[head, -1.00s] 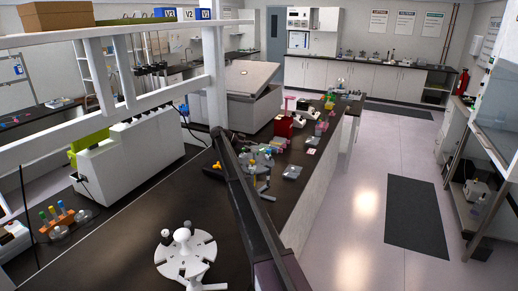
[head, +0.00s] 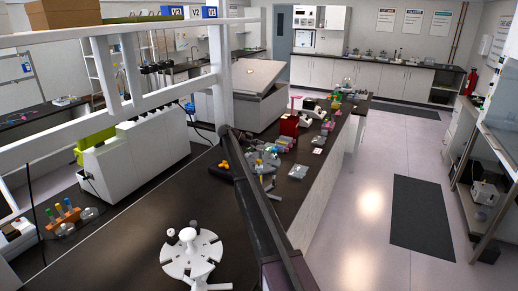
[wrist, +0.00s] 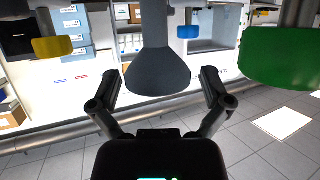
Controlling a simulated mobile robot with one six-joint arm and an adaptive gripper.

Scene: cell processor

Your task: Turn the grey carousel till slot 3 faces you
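The grey carousel (head: 262,170) stands on the dark bench just right of my black arm link in the head view; coloured pieces sit around it and the arm hides part of it. Its slot numbers are too small to read. My gripper (wrist: 157,85) has its two fingers spread apart in the wrist view. A dark grey flared piece (wrist: 160,68) hangs between and beyond them, with no clear contact. A yellow piece (wrist: 53,47) hangs to the left and a green one (wrist: 284,56) to the right. I cannot make out my fingertips in the head view.
A white slotted carousel (head: 205,253) stands at the front of the bench. Behind my arm are a red device (head: 289,125) and small coloured boxes. An orange tube rack (head: 66,220) stands at left. The bench left of the white carousel is largely clear.

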